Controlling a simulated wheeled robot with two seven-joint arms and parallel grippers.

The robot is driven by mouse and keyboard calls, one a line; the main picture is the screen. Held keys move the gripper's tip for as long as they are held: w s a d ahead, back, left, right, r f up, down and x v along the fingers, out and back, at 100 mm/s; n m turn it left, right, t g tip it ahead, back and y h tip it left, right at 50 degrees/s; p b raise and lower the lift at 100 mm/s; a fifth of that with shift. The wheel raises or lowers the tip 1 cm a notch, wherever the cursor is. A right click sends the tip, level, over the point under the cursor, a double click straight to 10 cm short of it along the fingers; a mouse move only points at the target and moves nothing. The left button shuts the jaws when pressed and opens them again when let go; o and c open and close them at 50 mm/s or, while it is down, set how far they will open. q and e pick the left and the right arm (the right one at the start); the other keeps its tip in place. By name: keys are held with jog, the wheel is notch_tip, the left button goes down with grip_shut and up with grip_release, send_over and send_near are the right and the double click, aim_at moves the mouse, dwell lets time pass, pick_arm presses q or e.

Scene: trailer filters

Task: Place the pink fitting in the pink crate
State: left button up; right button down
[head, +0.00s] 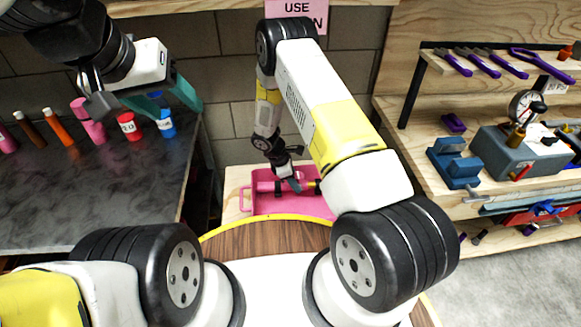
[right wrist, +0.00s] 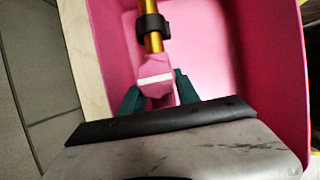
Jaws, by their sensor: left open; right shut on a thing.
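The pink fitting has a pink faceted end (right wrist: 155,70), a gold rod and a black ring, seen in the right wrist view. My right gripper (right wrist: 158,91) is shut on the pink end, between its two teal fingers. In the head view my right gripper (head: 292,184) points down into the pink crate (head: 300,207). The fitting is over or inside the crate, within its walls; I cannot tell whether it touches the floor. My left gripper (head: 165,98) is open and empty, above the back of the dark table at left.
The dark table (head: 120,195) holds a row of bottles and jars, including a red jar (head: 129,126) and a blue jar (head: 165,124). A wooden shelf at right carries purple-handled tools (head: 480,62) and a grey gauge device (head: 515,146). A round wooden surface (head: 265,238) lies in front of the crate.

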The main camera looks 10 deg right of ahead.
jog(key=shift+f, duration=2.8)
jog(key=shift+f, duration=0.1)
jog(key=c, duration=0.9)
grip_release()
